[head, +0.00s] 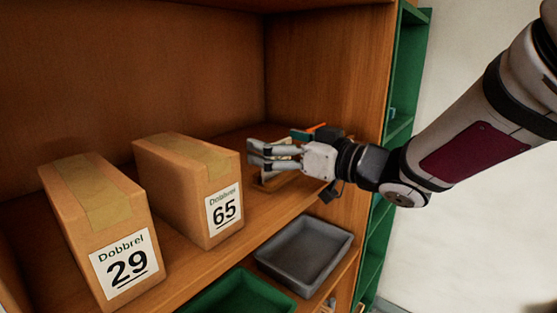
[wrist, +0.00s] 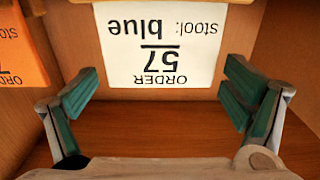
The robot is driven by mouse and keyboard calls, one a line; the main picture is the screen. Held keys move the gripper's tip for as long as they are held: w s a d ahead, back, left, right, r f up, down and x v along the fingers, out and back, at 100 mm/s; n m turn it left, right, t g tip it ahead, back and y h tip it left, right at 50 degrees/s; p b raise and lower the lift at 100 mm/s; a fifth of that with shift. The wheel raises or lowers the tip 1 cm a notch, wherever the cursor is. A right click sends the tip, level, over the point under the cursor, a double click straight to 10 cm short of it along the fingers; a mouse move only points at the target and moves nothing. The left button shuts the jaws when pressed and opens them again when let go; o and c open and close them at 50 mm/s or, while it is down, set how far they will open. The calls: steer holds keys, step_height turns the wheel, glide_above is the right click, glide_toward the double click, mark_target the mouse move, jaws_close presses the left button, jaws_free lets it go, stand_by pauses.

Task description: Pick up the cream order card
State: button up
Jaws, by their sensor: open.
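The cream order card (wrist: 160,58) faces me in the wrist view, printed "ORDER 57 stool: blue" and upside down in that picture. A yellowish edge runs along the top of that view above it. I see no clear contact between fingers and card. In the head view my gripper (head: 253,154) is over the shelf, right of the box marked 65. It largely hides the card there; a tan piece shows just below the fingers.
An orange card (wrist: 20,50) stands at the left of the wrist view. Cardboard boxes marked 29 (head: 122,265) and 65 (head: 222,210) stand on the wooden shelf. Grey (head: 305,255) and green (head: 240,295) trays sit below. A wooden side panel (head: 345,70) rises behind my gripper.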

steer(key=c, duration=0.9)
steer(key=shift+c, duration=0.2)
